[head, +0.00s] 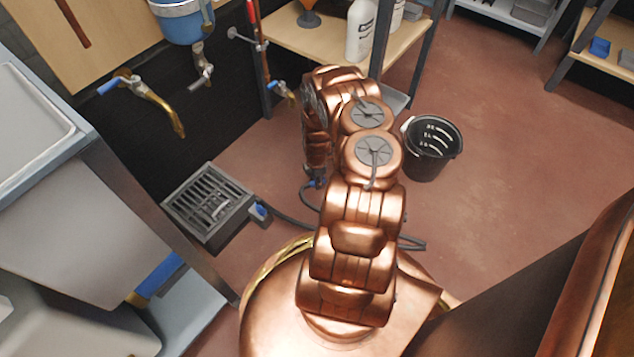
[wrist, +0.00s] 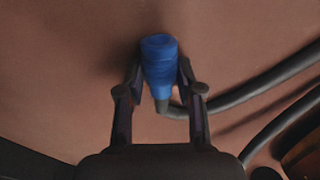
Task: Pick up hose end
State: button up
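The hose end (wrist: 160,62) is a blue fitting on a black hose. In the wrist view it sits between the two fingers of my gripper (wrist: 161,72), whose tips lie close against its sides. The gripper looks shut on it. The black hose (wrist: 250,88) runs off to the right from the fitting's lower end. In the head view my arm reaches down, and a bit of blue (head: 315,183) shows at the bottom of my gripper. The arm hides most of the fingers there. The black hose (head: 304,196) curves up from the floor to this fitting.
A metal floor drain (head: 210,203) lies at left, with another blue fitting (head: 259,210) beside it. A black bucket (head: 431,150) stands right of my arm. A wooden-topped bench (head: 300,42) is behind it, and brass taps (head: 150,95) are on the left wall. Right-hand floor is clear.

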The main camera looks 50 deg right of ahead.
grip_shut()
